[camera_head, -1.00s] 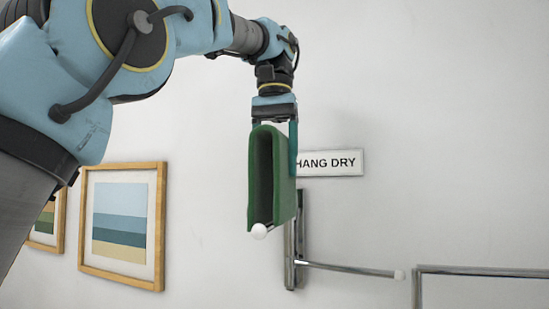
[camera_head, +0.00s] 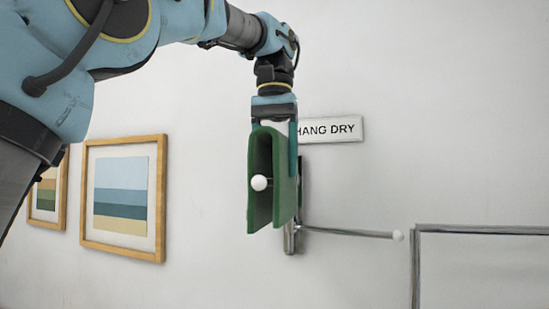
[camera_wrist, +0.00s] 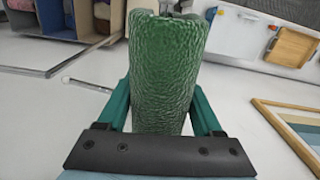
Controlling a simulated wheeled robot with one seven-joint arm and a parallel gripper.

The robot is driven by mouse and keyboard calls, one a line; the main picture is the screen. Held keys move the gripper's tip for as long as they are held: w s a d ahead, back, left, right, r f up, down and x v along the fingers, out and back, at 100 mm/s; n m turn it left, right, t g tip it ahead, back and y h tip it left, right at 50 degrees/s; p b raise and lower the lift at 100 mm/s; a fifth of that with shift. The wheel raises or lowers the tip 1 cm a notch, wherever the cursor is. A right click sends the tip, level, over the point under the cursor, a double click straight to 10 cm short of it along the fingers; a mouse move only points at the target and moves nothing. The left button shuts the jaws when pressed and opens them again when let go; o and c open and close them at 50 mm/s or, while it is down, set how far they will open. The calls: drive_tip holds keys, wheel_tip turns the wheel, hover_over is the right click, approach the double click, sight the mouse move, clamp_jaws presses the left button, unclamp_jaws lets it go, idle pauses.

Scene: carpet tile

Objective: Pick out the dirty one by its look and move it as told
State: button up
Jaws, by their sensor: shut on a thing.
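A green textured towel (camera_head: 262,165) hangs folded over, its two halves pointing down. My gripper (camera_head: 275,142) is shut on it near the fold from above. In the wrist view the towel (camera_wrist: 165,75) fills the space between my teal fingers (camera_wrist: 160,108). A white ball tip (camera_head: 259,183) of a rack arm pointing towards the camera shows between the two halves, below the fold. Most of that arm is hidden by the towel. A second chrome arm (camera_head: 350,233) of the wall rack points right. The "HANG DRY" sign (camera_head: 332,129) is on the wall behind, partly covered.
A metal rail (camera_head: 480,230) stands at the right. Two framed pictures (camera_head: 125,197) hang on the left wall. The wall around the towel is otherwise bare.

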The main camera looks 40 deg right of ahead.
drive_tip(key=shift+f+b, duration=2.05)
drive_tip(key=shift+f, duration=1.2)
drive_tip(key=o, duration=1.5)
drive_tip(key=shift+o, duration=0.2)
wheel_tip(320, 180, up, 11)
drive_tip(key=p, duration=0.4)
drive_tip(key=shift+f, duration=0.1)
